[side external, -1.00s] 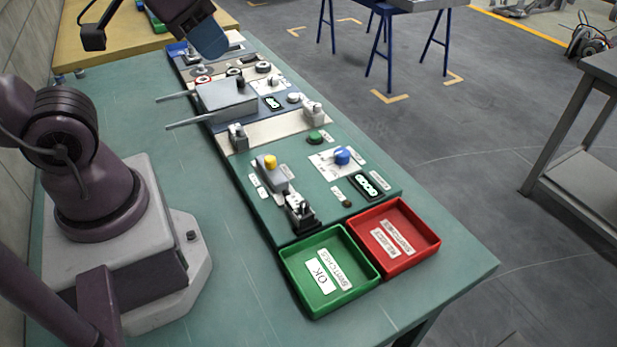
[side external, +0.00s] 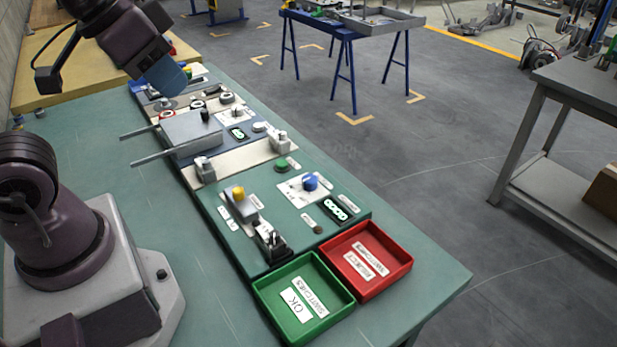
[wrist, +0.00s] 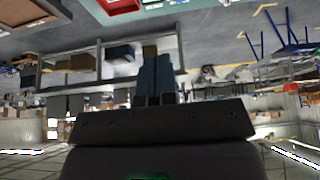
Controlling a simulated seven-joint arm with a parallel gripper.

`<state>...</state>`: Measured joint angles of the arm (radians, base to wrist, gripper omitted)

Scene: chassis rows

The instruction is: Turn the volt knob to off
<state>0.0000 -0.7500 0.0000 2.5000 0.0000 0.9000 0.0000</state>
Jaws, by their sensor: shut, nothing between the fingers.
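A blue knob (side external: 310,183) sits on a white dial plate on the near green panel. A smaller dark knob (side external: 236,112) sits on another white plate further back. The labels are too small to read, so I cannot tell which is the volt knob or where either points. My gripper (side external: 172,84) is in the air over the far end of the panels, apart from both knobs. In the wrist view its blue-grey fingers (wrist: 157,60) are together and empty, with the room beyond them; no knob shows there.
A yellow-topped switch (side external: 239,195), a black toggle (side external: 270,240) and a green button (side external: 282,164) are near the blue knob. Green (side external: 258,290) and red (side external: 408,262) trays lie at the front.

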